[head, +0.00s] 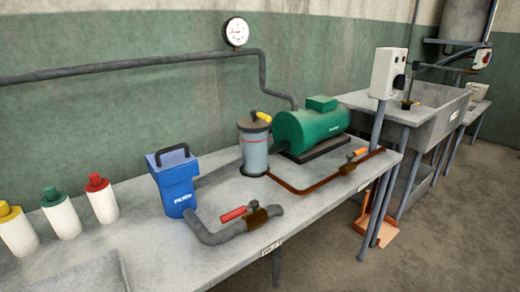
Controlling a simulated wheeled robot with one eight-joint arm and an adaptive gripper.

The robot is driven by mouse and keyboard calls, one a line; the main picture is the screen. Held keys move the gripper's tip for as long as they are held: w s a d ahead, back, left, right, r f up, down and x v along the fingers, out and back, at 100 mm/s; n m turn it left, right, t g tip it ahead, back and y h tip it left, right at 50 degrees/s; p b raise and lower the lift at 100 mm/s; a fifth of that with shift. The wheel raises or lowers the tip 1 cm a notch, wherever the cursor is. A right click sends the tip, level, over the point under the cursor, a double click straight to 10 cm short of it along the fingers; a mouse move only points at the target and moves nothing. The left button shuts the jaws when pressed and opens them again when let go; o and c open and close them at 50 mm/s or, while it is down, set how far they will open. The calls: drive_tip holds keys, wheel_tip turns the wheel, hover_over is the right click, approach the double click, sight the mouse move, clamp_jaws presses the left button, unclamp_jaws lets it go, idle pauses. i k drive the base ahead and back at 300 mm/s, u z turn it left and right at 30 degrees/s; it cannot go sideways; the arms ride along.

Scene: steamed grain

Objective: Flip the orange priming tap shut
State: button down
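The orange priming tap (360,152) is a small orange lever on a brown valve body (347,167), set in a thin copper-coloured pipe (309,190). It is at the right of the bench, in front of the green pump (315,127). The lever looks roughly in line with the pipe, but it is small and its exact angle is hard to tell. My gripper is not in view, and nothing touches the tap.
The grey bench (310,222) also carries a blue filter box (176,187), a red-handled valve (257,216), a strainer pot (254,150) with a yellow lever and several capped bottles (102,203). A grey switch box (387,73) stands behind the tap. Floor (440,245) is open at right.

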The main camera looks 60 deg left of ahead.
sight(349, 157)
drive_tip(key=u, duration=2.5)
drive_tip(key=k, duration=0.1)
drive_tip(key=u, duration=0.1)
